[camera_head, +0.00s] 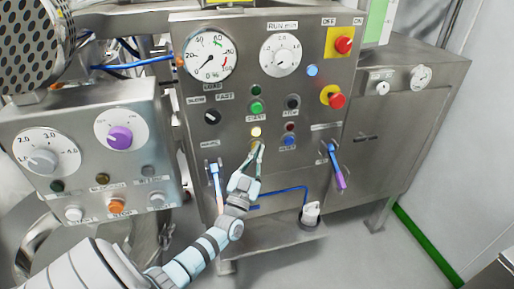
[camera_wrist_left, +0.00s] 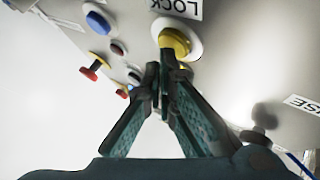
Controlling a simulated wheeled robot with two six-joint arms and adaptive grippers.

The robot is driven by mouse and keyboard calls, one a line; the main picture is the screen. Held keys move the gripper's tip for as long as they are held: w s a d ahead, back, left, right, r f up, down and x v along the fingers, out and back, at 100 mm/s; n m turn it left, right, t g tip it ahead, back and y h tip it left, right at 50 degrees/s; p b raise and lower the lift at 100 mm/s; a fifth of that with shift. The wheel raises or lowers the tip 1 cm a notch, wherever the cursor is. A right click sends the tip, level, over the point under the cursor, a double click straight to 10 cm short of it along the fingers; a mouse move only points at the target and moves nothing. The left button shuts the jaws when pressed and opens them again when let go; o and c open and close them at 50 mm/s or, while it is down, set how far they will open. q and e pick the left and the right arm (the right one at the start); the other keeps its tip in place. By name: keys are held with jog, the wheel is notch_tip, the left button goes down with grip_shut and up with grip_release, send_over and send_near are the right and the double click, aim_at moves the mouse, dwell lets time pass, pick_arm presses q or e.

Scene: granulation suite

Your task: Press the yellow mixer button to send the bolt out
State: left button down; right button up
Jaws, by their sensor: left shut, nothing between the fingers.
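The yellow button (camera_wrist_left: 174,42), on a pale round collar, sits beside a LOCK label in the left wrist view. In the head view it shows partly behind my fingertips (camera_head: 253,145) on the steel panel, below a cream button (camera_head: 256,132). My left gripper (camera_head: 258,147) is shut and empty, its fingers pointing at the panel. In the left wrist view its fingertips (camera_wrist_left: 155,75) are close by the yellow button; I cannot tell whether they touch it. No bolt can be made out. My right gripper is not in view.
A blue button (camera_head: 289,141) and a small red one are just right of the yellow button. Lever handles (camera_head: 215,185) and (camera_head: 337,168) flank my gripper. A smaller control box (camera_head: 85,155) stands at left.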

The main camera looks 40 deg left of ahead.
pick_arm(q)
jog(key=shift+w+a, duration=0.1)
jog(key=shift+a, duration=0.05)
dwell(0.5)
jog(key=shift+s+d+p, duration=0.5)
jog(key=shift+d+p, duration=0.05)
jog(key=shift+d, duration=0.15)
jog(key=s+d+p, duration=0.1)
jog(key=d, duration=0.1)
jog(key=s+d+p, duration=0.1)
jog(key=s+d, duration=0.1)
dwell(0.3)
